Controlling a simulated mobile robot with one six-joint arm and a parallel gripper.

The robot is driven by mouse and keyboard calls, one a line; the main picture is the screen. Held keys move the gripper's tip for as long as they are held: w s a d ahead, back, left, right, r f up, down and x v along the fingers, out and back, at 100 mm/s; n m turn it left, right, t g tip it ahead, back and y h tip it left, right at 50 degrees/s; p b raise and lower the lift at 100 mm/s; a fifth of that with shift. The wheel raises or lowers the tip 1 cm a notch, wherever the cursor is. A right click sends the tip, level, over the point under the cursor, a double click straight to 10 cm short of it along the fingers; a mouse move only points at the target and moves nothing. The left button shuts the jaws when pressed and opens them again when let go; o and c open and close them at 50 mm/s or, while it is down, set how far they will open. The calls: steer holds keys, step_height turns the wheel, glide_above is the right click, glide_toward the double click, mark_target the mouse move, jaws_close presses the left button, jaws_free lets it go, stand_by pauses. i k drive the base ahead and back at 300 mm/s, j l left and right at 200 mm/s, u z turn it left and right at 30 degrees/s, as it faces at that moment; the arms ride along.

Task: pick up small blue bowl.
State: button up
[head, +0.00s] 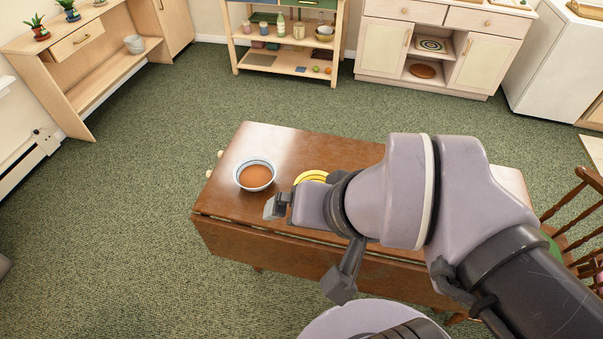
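A small bowl (243,184) with a white and blue rim and an orange-brown inside stands upright on the wooden table (290,143), near its left end. I cannot tell whether the brown is a filling or the bowl's own inside colour. My gripper (274,206) is over the table, just right of the bowl and nearer to me in the picture, apart from it. Its fingers are seen from the side and partly overlap, so its opening is unclear. I see nothing held in it.
A yellow item (310,176) lies on the table, partly hidden behind my arm. A wooden chair (575,225) stands at the table's right. Shelves (285,45) and cabinets (440,40) line the back wall. The green carpet (130,200) left of the table is clear.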

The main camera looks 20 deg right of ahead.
mark_target(255, 173)
steer(key=i+j, duration=0.35)
steer(key=j, duration=0.15)
steer(key=i+j+u, duration=0.1)
steer(key=i+j, duration=0.2)
steer(key=j, duration=0.15)
